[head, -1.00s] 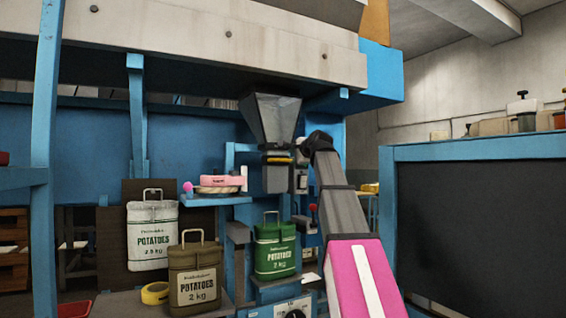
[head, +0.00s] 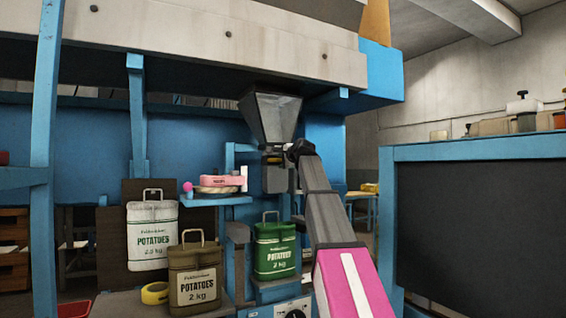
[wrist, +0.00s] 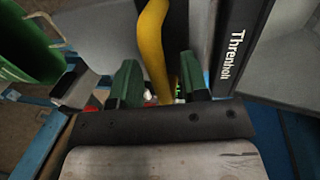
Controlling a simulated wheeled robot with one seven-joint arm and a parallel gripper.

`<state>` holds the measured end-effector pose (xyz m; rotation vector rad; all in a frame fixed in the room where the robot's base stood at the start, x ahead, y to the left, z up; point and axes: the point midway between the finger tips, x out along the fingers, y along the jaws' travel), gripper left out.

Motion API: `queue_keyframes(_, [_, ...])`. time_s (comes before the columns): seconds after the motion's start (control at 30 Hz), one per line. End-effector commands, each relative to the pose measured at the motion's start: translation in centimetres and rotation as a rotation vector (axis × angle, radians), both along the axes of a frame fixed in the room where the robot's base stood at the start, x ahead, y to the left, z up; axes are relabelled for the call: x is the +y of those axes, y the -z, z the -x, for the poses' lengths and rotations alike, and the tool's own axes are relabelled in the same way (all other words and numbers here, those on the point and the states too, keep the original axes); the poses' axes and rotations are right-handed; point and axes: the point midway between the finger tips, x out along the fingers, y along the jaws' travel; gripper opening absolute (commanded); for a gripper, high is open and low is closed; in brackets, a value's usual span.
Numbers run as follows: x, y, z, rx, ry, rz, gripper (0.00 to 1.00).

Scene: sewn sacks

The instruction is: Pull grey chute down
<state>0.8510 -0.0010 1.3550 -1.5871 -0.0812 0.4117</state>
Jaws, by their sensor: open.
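The grey chute (head: 275,181) hangs below the metal hopper (head: 270,119) in the head view. A yellow bar (head: 273,155) shows at its top, partly hidden by my gripper. My gripper (head: 288,154) is at the right side of the chute's top. In the wrist view the green fingers of my gripper (wrist: 158,82) are apart.
A green potato sack (head: 274,250) stands below the chute. It seems to show at the wrist view's left (wrist: 27,42). An olive sack (head: 195,277) and a white sack (head: 152,236) are further left. A blue shelf (head: 215,200) is left of the chute.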

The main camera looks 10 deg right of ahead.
Motion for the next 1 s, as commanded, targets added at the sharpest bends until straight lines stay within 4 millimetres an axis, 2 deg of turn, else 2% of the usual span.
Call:
queue_keyframes(0.23, [0.1,0.1,-0.1,0.000,0.000,0.000,0.41])
queue_keyframes(0.3, [0.1,0.1,-0.1,0.000,0.000,0.000,0.19])
queue_keyframes(0.37, [0.0,0.0,-0.1,0.000,0.000,0.000,0.00])
queue_keyframes(0.57, [0.1,0.2,-0.1,0.000,0.000,0.000,0.00])
queue_keyframes(0.67, [0.1,1.1,0.0,0.001,0.000,-0.001,0.00])
queue_keyframes(0.77, [0.1,2.7,0.1,0.001,-0.001,-0.001,0.00])
queue_keyframes(1.0, [0.1,8.6,0.2,0.004,-0.001,-0.001,0.00])
